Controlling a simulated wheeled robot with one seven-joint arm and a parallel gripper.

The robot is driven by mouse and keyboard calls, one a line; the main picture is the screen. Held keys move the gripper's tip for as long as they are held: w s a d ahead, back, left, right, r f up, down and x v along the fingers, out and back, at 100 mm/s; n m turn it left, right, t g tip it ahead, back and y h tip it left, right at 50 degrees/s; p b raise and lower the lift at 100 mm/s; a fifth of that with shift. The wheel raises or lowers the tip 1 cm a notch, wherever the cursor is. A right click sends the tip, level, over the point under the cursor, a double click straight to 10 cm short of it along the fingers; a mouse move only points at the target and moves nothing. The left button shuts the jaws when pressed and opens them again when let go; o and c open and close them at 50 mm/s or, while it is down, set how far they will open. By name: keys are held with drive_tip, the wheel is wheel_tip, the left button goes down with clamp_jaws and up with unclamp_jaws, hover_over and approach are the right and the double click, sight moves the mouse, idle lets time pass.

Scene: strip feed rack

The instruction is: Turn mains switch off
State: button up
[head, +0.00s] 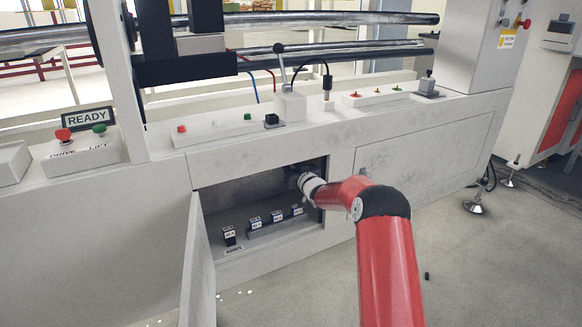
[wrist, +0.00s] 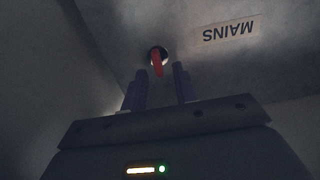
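The mains switch (wrist: 157,60) is a small red lever on a round dark mount, on a grey panel in the wrist view. A "MAINS" label (wrist: 228,31) is beside it, upside down in that picture. My gripper (wrist: 159,72) is open, with its two dark fingers apart and the lever's lower end in line with the gap between them. I cannot tell whether a finger touches it. In the head view my red arm reaches into the open cabinet (head: 266,242); the switch is hidden there and the gripper is mostly in shadow.
The cabinet's door (head: 197,262) hangs open on the left. Several black breakers (head: 254,223) with white labels stand low inside. The floor at right is mostly clear.

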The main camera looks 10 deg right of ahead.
clamp_jaws()
drive_tip(key=shift+d+m, duration=0.1)
drive_tip(key=shift+m, duration=0.3)
drive_tip(key=m, duration=0.5)
drive_tip(key=f+m, duration=0.1)
drive_tip(key=m, duration=0.5)
drive_tip(key=d+m+b, duration=0.1)
drive_tip(key=m, duration=0.5)
drive_tip(key=shift+w+f, duration=0.2)
idle(0.5)
